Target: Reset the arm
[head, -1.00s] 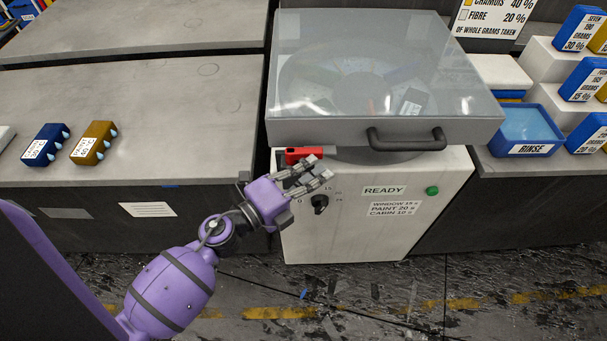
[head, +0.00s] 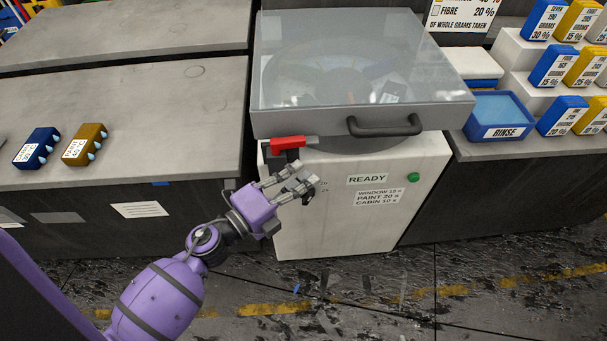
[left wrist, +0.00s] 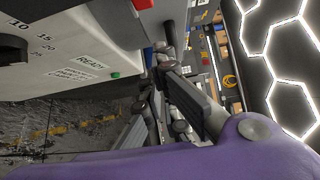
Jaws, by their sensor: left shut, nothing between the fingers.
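My left arm comes in from the lower left in the head view. My left gripper (head: 306,186) is shut and empty, in front of the white machine's front panel (head: 330,230). It sits below the red handle (head: 288,142) and left of the READY label (head: 367,179), and it hides the dial knob. In the left wrist view the gripper fingers (left wrist: 160,72) show beside the machine, with the READY label (left wrist: 95,62) and green button (left wrist: 115,75) to their left. My right gripper is not in view.
The machine's clear lid (head: 350,70) is down, with a dark bar handle (head: 385,127) at its front. Grey benches (head: 120,110) stand to the left, bearing a blue block (head: 37,148) and a brown block (head: 85,145). A blue RINSE tray (head: 497,115) stands right. Floor in front is open.

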